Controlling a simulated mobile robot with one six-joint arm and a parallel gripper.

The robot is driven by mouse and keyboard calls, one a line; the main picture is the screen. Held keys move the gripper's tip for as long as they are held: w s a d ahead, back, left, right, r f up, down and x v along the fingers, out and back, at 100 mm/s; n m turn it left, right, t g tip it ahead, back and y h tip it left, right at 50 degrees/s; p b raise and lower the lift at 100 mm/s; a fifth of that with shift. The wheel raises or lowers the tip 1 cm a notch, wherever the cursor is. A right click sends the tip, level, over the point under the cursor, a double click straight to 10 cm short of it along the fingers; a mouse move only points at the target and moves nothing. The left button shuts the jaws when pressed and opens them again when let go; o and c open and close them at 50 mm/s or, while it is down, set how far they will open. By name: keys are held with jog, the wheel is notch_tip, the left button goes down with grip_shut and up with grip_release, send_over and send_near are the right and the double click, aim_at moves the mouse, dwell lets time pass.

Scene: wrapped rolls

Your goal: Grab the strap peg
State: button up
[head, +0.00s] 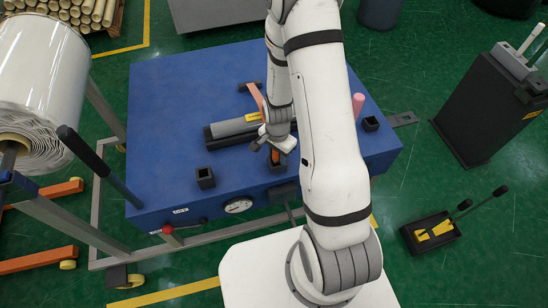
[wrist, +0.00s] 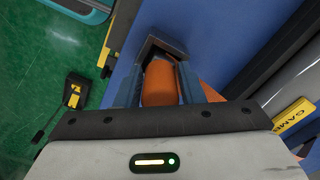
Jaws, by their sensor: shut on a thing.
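The strap peg, an orange rounded peg (wrist: 160,84), sits between the two fingers of my gripper (wrist: 162,92) in the wrist view. My gripper is shut on it. A dark square socket (wrist: 153,47) is right beside the peg's far end; I cannot tell whether the peg is still inside it. In the head view my gripper (head: 275,147) is low over the front part of the blue table (head: 160,100), and a bit of orange (head: 275,157) shows under it. My wrist hides most of the peg there.
An open black square socket (head: 205,177) stands left of my gripper and another (head: 371,123) at the right. A pink peg (head: 358,104) stands near the right one. A grey bar with a yellow label (head: 235,127) lies behind left. A large wrapped roll (head: 45,85) is far left.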

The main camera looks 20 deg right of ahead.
jog(key=shift+c, duration=1.3)
